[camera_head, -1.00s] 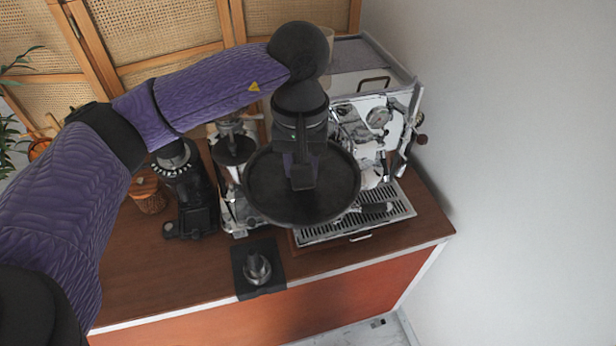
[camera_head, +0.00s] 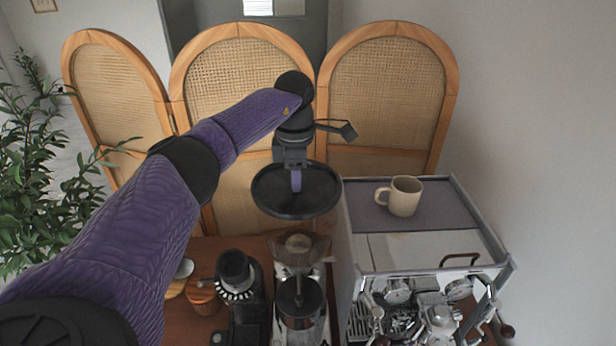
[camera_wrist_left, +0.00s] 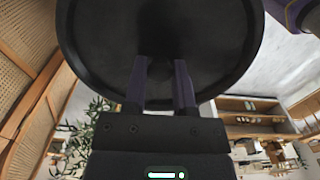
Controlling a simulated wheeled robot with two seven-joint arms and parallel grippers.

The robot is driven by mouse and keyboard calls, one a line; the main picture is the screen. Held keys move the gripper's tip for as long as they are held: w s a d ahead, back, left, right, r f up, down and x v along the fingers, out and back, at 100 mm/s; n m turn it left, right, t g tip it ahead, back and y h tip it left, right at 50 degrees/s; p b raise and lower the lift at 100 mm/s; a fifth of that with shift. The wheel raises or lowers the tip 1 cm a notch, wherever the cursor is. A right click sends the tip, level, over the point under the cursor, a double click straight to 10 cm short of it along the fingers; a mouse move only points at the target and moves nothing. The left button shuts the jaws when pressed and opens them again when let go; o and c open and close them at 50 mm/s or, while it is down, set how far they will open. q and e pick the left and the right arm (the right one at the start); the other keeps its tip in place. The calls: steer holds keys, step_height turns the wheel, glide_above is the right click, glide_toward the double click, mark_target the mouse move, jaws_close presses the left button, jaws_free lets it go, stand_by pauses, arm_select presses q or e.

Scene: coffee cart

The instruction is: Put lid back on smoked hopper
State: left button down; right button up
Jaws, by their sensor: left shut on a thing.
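The lid (camera_head: 268,192) is a dark round disc with a raised rim. My left gripper (camera_head: 296,178) points down and is shut on the lid at its middle, holding it roughly level in the air. In the left wrist view the lid (camera_wrist_left: 105,45) fills the top, with both fingers (camera_wrist_left: 160,75) closed on its central knob. The smoked hopper (camera_head: 298,250) looks like a translucent funnel on top of the middle grinder. The lid is above it in the head view, apart from it. My right gripper does not show.
A black grinder (camera_head: 236,278) with a numbered collar stands left of the hopper. The espresso machine (camera_head: 430,248) is close on the right, with a beige mug (camera_head: 404,196) on top. A rattan screen (camera_head: 390,95) stands behind, and a plant (camera_head: 45,185) at the left.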

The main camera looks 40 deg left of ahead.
mark_target(297, 197)
arm_select(q)
steer(key=shift+s+d+f, duration=0.2)
steer(key=shift+f, duration=0.3)
steer(key=shift+s+d+f, duration=0.15)
steer(key=shift+s+f, duration=0.05)
steer(key=shift+f, duration=0.3)
step_height(297, 197, down, 3)
steer(key=shift+w+a+r+b, duration=0.15)
steer(key=shift+r+b, duration=0.05)
steer(key=shift+b, duration=0.25)
steer(key=shift+w+f, duration=0.1)
steer(key=shift+f, duration=0.25)
steer(key=shift+f+b, duration=0.2)
steer(key=shift+b, duration=0.2)
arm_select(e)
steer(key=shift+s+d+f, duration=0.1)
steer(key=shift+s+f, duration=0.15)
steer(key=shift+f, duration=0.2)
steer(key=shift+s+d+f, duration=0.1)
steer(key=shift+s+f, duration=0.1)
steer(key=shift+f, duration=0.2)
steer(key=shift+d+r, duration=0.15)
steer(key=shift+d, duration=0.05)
arm_select(q)
steer(key=shift+f, duration=0.1)
